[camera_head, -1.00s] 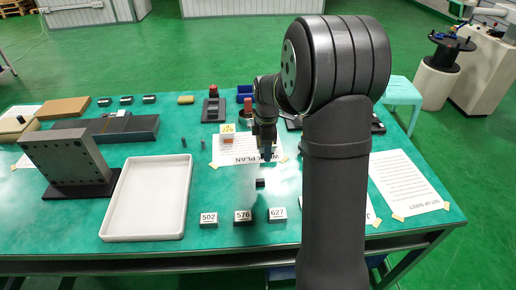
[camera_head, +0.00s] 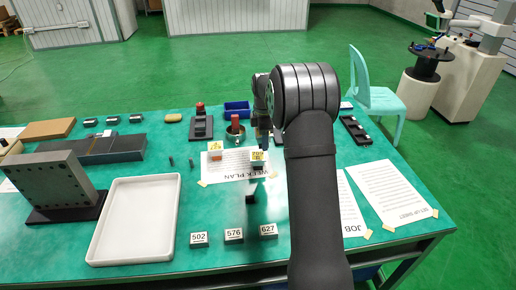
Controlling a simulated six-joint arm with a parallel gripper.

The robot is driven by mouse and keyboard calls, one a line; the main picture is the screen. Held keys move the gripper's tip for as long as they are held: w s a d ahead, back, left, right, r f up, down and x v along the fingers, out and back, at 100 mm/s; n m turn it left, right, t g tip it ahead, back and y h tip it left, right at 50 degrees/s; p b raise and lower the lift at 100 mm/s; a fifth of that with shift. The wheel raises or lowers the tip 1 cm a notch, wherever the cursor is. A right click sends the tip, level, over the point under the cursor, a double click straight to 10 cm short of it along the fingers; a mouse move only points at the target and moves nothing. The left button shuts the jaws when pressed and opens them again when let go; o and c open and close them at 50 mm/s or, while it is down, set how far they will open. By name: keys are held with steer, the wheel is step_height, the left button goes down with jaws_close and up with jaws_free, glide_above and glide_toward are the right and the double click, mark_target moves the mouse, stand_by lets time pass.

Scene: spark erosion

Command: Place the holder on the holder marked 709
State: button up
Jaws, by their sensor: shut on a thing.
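My gripper (camera_head: 264,141) is at the far side of the table, behind the week plan sheet, pointing down. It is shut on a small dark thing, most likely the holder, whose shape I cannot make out. Just in front of it stands a small dark holder with a yellow label (camera_head: 258,156); the number on it is too small to read surely. Another yellow-labelled holder (camera_head: 215,148) with an orange part stands to its left on the sheet. White-labelled holders 502 (camera_head: 199,239), 576 (camera_head: 234,236) and 627 (camera_head: 268,231) stand at the front edge.
A small black block (camera_head: 250,197) is between the sheet and the front row. A white tray (camera_head: 170,218) and an upright drilled plate (camera_head: 55,181) are at left. My arm covers part of the right side.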

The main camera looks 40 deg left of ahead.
mark_target(258, 155)
steer(key=shift+s+a+f, duration=0.25)
steer(key=shift+a+f, duration=0.45)
steer(key=shift+a, duration=0.3)
steer(key=shift+f, duration=1.9)
steer(key=shift+f, duration=0.15)
steer(key=o, duration=1.2)
step_height(258, 155, up, 12)
steer(key=shift+r, duration=0.15)
